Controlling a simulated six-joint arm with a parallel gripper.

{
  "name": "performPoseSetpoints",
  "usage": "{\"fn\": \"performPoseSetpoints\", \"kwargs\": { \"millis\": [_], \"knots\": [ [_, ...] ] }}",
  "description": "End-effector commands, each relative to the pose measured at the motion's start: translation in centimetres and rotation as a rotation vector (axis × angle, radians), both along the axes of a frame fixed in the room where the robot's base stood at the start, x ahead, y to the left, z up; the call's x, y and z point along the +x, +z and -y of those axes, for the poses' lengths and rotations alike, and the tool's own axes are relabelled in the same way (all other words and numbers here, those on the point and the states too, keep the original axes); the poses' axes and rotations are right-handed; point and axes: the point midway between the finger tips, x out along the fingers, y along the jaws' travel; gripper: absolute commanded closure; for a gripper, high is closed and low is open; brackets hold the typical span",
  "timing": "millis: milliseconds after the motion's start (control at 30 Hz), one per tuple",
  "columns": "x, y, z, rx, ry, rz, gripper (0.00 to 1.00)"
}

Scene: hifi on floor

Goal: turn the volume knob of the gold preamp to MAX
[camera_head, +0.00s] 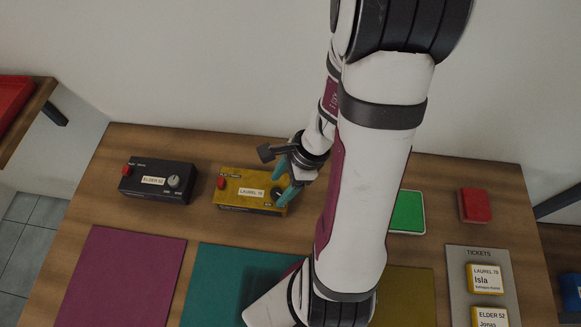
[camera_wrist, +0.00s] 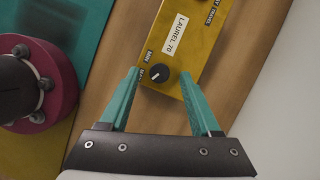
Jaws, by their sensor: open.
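The gold preamp (camera_head: 232,196), labelled LAUREL 70, stands on the wooden table left of my arm. It also shows in the wrist view (camera_wrist: 190,48). Its dark volume knob (camera_wrist: 159,73) has a white pointer line and sits near the end of the top face, with MIN and MAX marks beside it. In the wrist view the pointer aims down and left, toward the MAX print. My gripper (camera_wrist: 162,93) is open, its teal fingers on either side of the knob with gaps to it. In the head view my gripper (camera_head: 284,187) is over the preamp's right end.
A black preamp (camera_head: 150,190), labelled ELDER 52, stands to the left. Purple (camera_head: 125,275), teal (camera_head: 215,270) and mustard (camera_head: 408,295) mats lie in front. The wall rises behind.

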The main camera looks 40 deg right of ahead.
Motion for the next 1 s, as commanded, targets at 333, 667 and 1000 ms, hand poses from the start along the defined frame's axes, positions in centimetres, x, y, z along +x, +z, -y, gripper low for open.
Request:
{"fn": "performPoseSetpoints", "kwargs": {
  "millis": [333,667,1000],
  "knots": [
    [-1.8,9.8,3.8,-0.01,-0.005,0.002,0.36],
    [-2.6,13.4,5.0,-0.004,-0.001,-0.003,0.36],
    [-2.3,14.1,1.7,-0.051,0.219,0.024,0.36]
  ]
}}
